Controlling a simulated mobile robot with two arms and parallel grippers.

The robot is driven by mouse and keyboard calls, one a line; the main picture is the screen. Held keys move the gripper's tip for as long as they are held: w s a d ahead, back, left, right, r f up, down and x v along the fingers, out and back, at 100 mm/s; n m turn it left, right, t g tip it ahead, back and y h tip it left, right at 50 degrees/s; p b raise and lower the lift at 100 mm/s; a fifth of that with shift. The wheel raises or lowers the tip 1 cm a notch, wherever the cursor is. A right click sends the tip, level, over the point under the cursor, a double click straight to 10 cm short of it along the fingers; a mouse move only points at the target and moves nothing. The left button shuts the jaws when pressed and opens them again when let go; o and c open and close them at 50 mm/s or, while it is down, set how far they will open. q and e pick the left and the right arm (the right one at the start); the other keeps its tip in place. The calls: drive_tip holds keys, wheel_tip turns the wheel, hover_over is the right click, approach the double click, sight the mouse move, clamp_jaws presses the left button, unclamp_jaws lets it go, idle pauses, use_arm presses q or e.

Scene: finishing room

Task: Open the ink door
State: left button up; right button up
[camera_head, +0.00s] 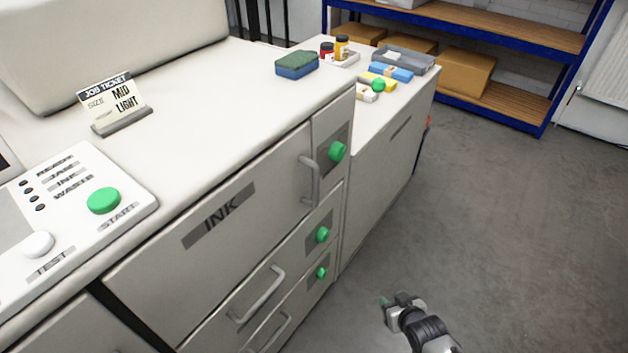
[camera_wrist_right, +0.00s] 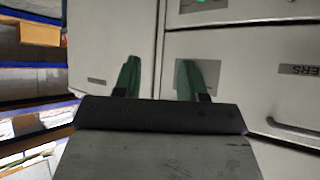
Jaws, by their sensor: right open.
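The ink door (camera_head: 218,222) is a pale panel with a dark INK label on the machine's front, in the head view. It looks shut, flush with the front. Its grey vertical handle (camera_head: 311,181) is near its right edge. A green knob (camera_head: 337,151) sits on a dark plate right of the handle. My right gripper (camera_head: 388,302) is low at the right over the floor, apart from the door and handle. In the right wrist view its two green fingertips (camera_wrist_right: 160,78) are spread with nothing between them. My left gripper is not in view.
Below are drawers with handles (camera_head: 258,295) and green knobs (camera_head: 322,234). A control panel (camera_head: 75,215) is at the left. A job ticket (camera_head: 110,100) and a sponge (camera_head: 296,65) are on top. A blue shelf rack (camera_head: 470,45) stands behind; the floor at right is clear.

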drive_tip(key=w+a+r+n+t+y+b, duration=0.15)
drive_tip(key=w+a+r, duration=0.25)
drive_tip(key=w+r, duration=0.45)
drive_tip(key=n+t+y+b, duration=0.2)
drive_tip(key=n+y, duration=0.2)
drive_tip(key=y, duration=0.4)
approach(318, 177)
drive_tip(key=x, duration=1)
drive_tip(key=shift+w+a, duration=0.25)
drive_tip(key=shift+a, duration=0.05)
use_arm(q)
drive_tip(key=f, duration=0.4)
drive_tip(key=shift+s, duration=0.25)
use_arm(e)
clamp_jaws()
